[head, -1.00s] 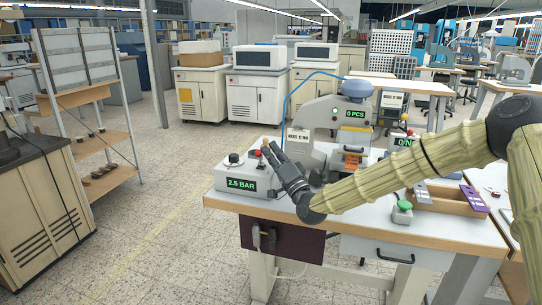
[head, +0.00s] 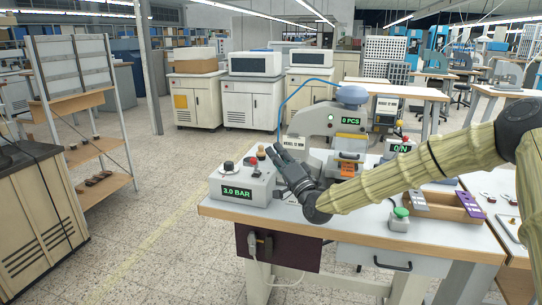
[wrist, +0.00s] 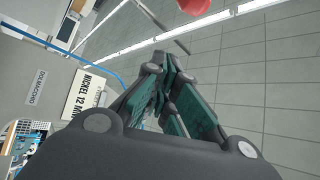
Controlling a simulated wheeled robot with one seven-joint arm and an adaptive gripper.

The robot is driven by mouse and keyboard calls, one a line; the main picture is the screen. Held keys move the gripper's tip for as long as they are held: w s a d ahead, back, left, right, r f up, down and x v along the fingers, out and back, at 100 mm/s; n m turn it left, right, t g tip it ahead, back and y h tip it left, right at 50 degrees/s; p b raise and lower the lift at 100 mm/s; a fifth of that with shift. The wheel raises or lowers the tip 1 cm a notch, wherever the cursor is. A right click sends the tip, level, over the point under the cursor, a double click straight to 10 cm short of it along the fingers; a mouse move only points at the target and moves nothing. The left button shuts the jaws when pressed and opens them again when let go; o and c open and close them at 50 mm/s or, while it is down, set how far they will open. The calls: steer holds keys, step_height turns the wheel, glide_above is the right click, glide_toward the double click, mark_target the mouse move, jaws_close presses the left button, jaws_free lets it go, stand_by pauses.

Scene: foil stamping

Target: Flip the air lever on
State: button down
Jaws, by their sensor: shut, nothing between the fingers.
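The grey air box (head: 243,193) sits at the left end of the press table, its green display reading 3.0 BAR. On top are a black dial (head: 228,166), a small red part (head: 252,162) and a tan knob (head: 261,152). Which of these is the air lever I cannot tell for sure. My gripper (head: 276,153) is shut and empty just right of the tan knob; whether they touch is unclear. In the wrist view my closed fingers (wrist: 160,80) hold nothing, and a blurred red thing (wrist: 194,5) shows at the top edge.
The stamping press (head: 325,125) with its blue hose (head: 290,92) stands close behind and right of my gripper. A green button box (head: 399,219) and a wooden tray (head: 447,205) are farther right on the table. Open floor lies left of the table.

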steer(key=v, duration=0.9)
steer(key=shift+s, duration=0.2)
steer(key=shift+d+r, duration=0.1)
steer(key=shift+r, duration=0.05)
